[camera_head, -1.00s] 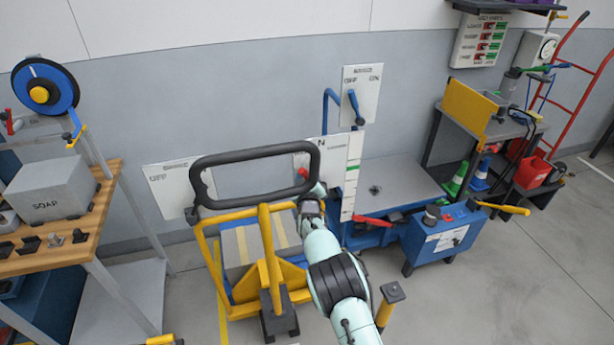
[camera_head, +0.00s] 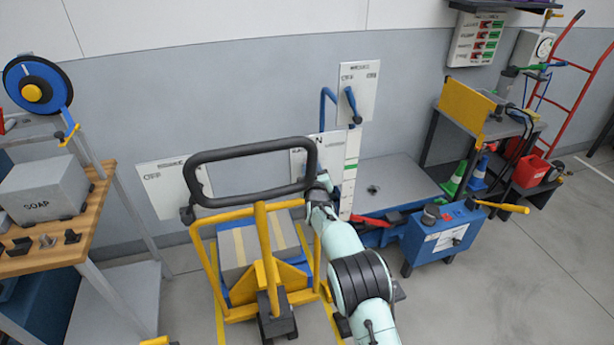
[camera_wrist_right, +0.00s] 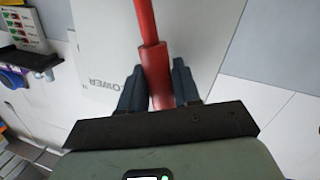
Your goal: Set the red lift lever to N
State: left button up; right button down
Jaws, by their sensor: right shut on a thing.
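The red lift lever (camera_wrist_right: 153,60) runs down from the top of the right wrist view and ends in a thicker red grip. My right gripper (camera_wrist_right: 159,90) is shut on that grip, one dark finger on each side. Behind it is a pale plate (camera_wrist_right: 98,45) with "LOWER" upside down in this view. In the head view the plate (camera_head: 303,160) carries an "N" at its top. My right gripper (camera_head: 318,182) is in front of the plate's lower right part and hides the lever there. The lever's exact setting cannot be read. My left gripper is not in view.
A black loop handle (camera_head: 250,150) on a yellow cart (camera_head: 208,262) stands just left of my right arm. A striped upright scale (camera_head: 350,175) and a blue lever (camera_head: 352,104) are close on the right. Clear floor (camera_head: 510,285) lies at the right front.

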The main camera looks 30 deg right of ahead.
jog(key=shift+s+d+r+m+b, duration=0.1)
jog(key=shift+s+d+m+b, duration=0.1)
jog(key=shift+d+m+b, duration=0.4)
jog(key=shift+s+d+r+m+g+y+b, duration=0.1)
jog(key=shift+d+m+g+y+b, duration=0.1)
jog(key=shift+d+m+b, duration=0.25)
jog(key=shift+s+d+m+g+y+b, duration=0.1)
jog(key=shift+d+m+y+b, duration=0.15)
jog(key=shift+d+m, duration=0.25)
jog(key=c, duration=0.9)
grip_release()
jog(key=shift+s, duration=0.1)
jog(key=shift+s+a+r, duration=0.15)
jog(key=shift+s+a, duration=0.15)
jog(key=shift+s, duration=0.2)
jog(key=v, duration=1.2)
jog(key=shift+b, duration=0.45)
